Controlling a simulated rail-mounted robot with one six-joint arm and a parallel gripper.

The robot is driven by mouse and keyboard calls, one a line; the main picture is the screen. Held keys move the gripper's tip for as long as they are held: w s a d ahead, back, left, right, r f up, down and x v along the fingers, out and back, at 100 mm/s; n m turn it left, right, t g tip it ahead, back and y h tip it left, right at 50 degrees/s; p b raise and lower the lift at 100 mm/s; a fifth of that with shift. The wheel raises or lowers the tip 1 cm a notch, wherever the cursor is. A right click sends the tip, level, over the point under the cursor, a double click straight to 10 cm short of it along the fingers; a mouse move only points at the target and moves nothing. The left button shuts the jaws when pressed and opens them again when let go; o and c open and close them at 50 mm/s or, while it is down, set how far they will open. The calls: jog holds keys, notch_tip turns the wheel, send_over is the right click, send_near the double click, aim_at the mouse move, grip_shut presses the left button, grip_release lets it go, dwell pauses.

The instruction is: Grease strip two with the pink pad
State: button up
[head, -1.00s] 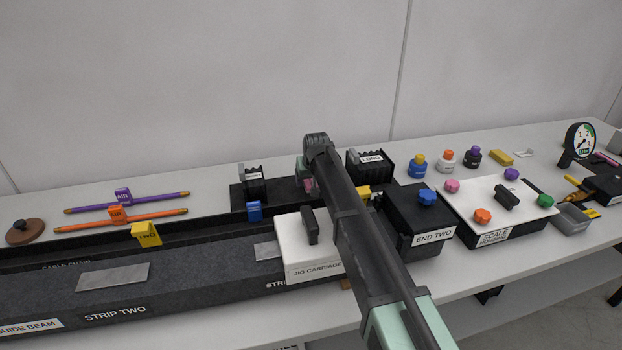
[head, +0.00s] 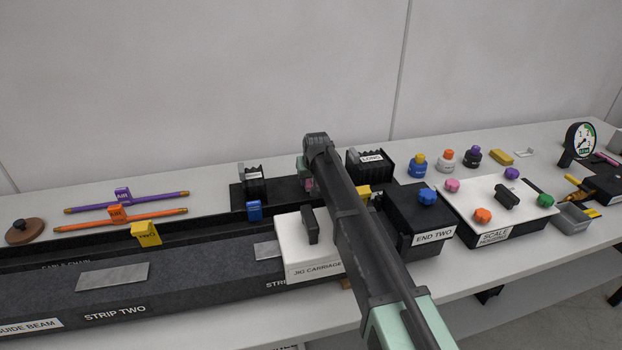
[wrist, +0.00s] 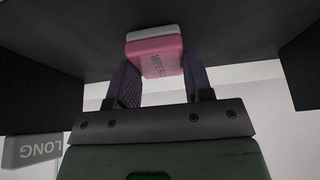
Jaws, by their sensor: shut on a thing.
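My gripper (wrist: 160,83) is shut on the pink pad (wrist: 154,55), a pink block with a pale end and dark lettering, held between both dark fingers. In the head view a small pink patch (head: 309,185) shows beside my arm, behind the jig carriage; my arm hides most of the gripper. Strip two (head: 113,276) is a light grey plate on top of the dark granite beam (head: 190,268), left of the carriage, with its label on the front face. The pad is well to the right of that plate.
The white jig carriage (head: 300,244) stands on the beam, partly over a second grey plate (head: 267,250). A yellow tag (head: 146,234) and a blue tag (head: 254,211) stand along the back channel. The END TWO block (head: 418,215) is at right. Strip two's top is clear.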

aim_at(311, 181)
notch_tip(311, 181, up, 8)
jog(key=p, duration=0.7)
jog(key=shift+f, duration=0.15)
dwell(1.2)
